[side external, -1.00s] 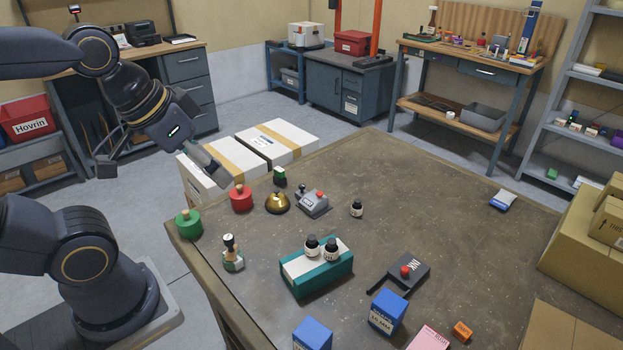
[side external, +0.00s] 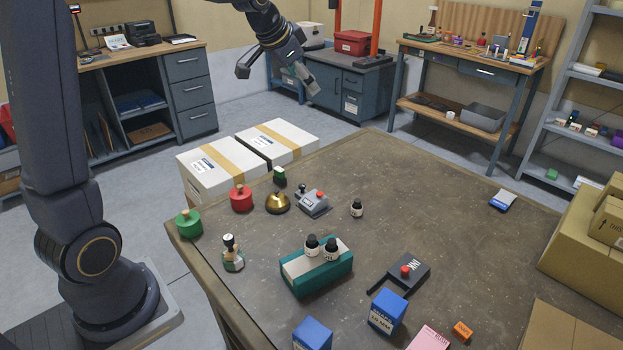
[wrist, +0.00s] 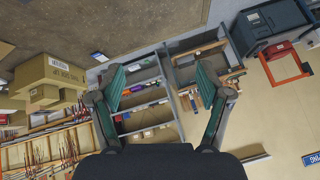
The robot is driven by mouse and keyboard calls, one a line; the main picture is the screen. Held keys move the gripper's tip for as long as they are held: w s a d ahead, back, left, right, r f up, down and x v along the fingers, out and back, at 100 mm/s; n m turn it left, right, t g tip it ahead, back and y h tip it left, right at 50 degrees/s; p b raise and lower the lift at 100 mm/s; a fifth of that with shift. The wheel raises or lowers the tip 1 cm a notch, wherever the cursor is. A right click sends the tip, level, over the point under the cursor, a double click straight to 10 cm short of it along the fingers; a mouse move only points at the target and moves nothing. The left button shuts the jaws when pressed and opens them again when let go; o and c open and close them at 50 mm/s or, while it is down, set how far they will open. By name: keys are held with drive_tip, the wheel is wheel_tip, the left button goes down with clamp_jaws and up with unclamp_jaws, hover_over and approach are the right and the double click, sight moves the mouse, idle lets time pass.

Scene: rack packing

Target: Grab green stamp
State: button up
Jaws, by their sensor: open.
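A round green stamp (side external: 189,224) with a wooden knob stands at the left corner of the table. Which one is meant cannot be told. My gripper (side external: 278,80) is open and empty, high above and beyond the table's far edge, well away from all three. In the wrist view, its spread fingers (wrist: 161,82) face shelves and wall; no green stamp is seen there.
The table (side external: 440,210) also holds a red round stamp (side external: 241,199), a brass bell (side external: 277,203), a teal-and-white box (side external: 318,271) with two bottles on it, an ink pad (side external: 408,268) and blue boxes (side external: 387,311). Cardboard boxes (side external: 590,240) stand at the right. The table's far middle is mostly clear.

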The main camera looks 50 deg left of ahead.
drive_tip(key=w+a+f+n+g, duration=0.1)
drive_tip(key=w+a+f, duration=0.4)
drive_tip(key=a+f, duration=0.5)
drive_tip(key=n+g, duration=0.2)
drive_tip(key=n, duration=0.1)
hover_over(282, 175)
drive_tip(key=s+a, duration=0.2)
drive_tip(key=s, duration=0.3)
wheel_tip(282, 175, down, 15)
drive_tip(key=shift+h, duration=0.4)
drive_tip(key=x, duration=1)
drive_tip(key=shift+w+d+f, duration=0.15)
drive_tip(key=shift+w+d, duration=0.05)
drive_tip(key=shift+x, duration=3)
drive_tip(key=shift+w, duration=0.15)
drive_tip(key=c, duration=1.2)
drive_tip(key=shift+c, duration=0.2)
